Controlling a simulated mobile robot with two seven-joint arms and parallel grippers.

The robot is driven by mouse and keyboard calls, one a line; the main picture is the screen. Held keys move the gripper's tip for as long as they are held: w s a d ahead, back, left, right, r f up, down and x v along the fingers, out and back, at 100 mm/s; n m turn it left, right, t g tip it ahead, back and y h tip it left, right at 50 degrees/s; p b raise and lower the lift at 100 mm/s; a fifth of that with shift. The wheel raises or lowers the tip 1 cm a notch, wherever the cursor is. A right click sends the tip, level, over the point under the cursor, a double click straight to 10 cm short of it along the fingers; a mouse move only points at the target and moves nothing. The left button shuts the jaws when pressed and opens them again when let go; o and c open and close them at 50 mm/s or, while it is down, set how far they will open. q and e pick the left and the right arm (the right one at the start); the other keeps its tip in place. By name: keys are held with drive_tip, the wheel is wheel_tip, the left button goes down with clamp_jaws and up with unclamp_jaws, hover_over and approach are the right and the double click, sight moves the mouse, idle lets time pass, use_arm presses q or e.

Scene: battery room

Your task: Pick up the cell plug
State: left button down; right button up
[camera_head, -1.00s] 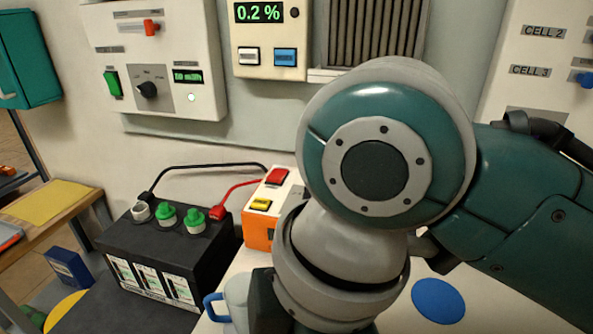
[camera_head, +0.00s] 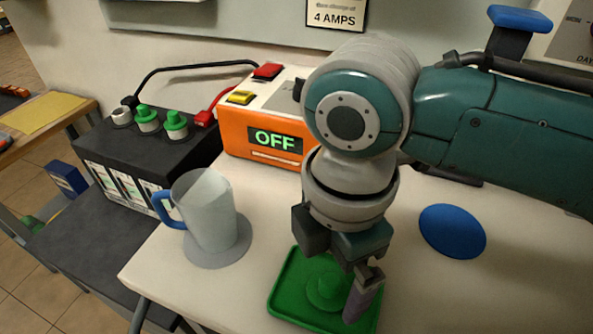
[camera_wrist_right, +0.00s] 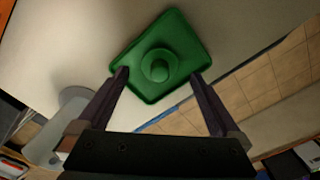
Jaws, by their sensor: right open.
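The green cell plug (camera_head: 325,287) lies in a shallow green tray (camera_head: 283,284) on the white table. In the right wrist view the plug (camera_wrist_right: 158,65), with its round flange and raised knob, sits near the middle of the tray (camera_wrist_right: 190,32). My right gripper (camera_head: 358,297) points down over the tray, with one finger showing clearly at its right side. In the right wrist view my gripper (camera_wrist_right: 159,76) is open and empty, its two fingers apart on either side of the plug. Contact with the plug cannot be made out. My left gripper is out of view.
A black battery (camera_head: 140,165) with two green plugs and one uncapped pale opening stands at the left. An orange charger (camera_head: 240,135) reading OFF is behind. A pale jug (camera_head: 208,210) with a blue handle stands left of the tray, a blue disc (camera_head: 452,231) right.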

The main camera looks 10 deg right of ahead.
wheel_tip(320, 180, down, 2)
drive_tip(key=shift+f, duration=0.2)
drive_tip(key=c, duration=1.4)
